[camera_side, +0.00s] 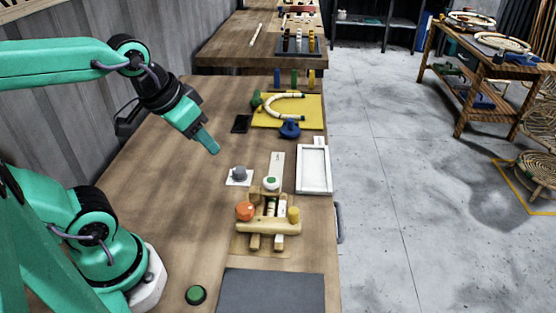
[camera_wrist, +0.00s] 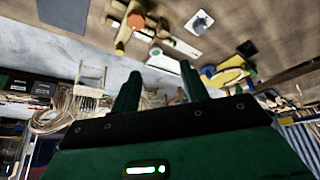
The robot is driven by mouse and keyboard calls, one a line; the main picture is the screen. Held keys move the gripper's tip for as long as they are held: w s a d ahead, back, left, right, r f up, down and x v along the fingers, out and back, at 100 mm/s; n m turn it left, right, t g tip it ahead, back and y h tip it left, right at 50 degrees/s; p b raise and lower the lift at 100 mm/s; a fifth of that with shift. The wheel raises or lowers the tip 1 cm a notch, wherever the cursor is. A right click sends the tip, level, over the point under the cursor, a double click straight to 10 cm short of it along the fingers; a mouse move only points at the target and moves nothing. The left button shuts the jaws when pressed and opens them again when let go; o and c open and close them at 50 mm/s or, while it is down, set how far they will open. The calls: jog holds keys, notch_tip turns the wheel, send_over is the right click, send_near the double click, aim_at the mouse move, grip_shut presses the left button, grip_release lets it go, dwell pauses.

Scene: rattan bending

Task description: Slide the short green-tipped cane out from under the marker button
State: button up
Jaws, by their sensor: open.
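A round white button with a green centre (camera_side: 271,183) sits at the back end of a small wooden frame (camera_side: 265,228). In the wrist view a white piece with a green spot (camera_wrist: 168,31) lies beside the frame's orange knob (camera_wrist: 136,21). Short pale pieces run lengthwise in the frame, but I cannot clearly tell the green-tipped cane or its tip among them. My gripper (camera_side: 211,147) is up in the air, behind and left of the frame, touching nothing. The wrist view shows its two fingers (camera_wrist: 159,82) apart with nothing held between them.
A grey knob on a white card (camera_side: 239,175) stands just behind the frame. A white tray (camera_side: 326,171) lies at the right edge. A yellow board (camera_side: 312,109) with a curved cane lies further back. A dark mat (camera_side: 268,293) and green button (camera_side: 196,294) are in front. The left tabletop is clear.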

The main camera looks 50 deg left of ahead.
jog(key=w, duration=0.2)
jog(key=n+g, duration=0.3)
jog(key=n, duration=0.2)
send_over(272, 200)
jog(key=s+a, duration=0.3)
jog(key=s+x, duration=0.1)
jog(key=x, duration=0.4)
jog(key=shift+w+a+f+n+g, duration=0.35)
jog(key=shift+w+f+n, duration=0.25)
jog(key=shift+w+f, duration=1.05)
jog(key=shift+w+a+f+n+g, duration=0.3)
jog(key=shift+w+f+n+g, duration=0.45)
jog(key=shift+f, duration=1.55)
jog(key=shift+w+a+f+n+g, duration=0.1)
jog(key=shift+w+a+f+n, duration=0.3)
jog(key=shift+w+f, duration=1.35)
jog(key=shift+s+d+f, duration=0.1)
jog(key=shift+s+f, duration=0.2)
jog(key=shift+f, duration=0.1)
jog(key=shift+f, duration=3.75)
grip_shut()
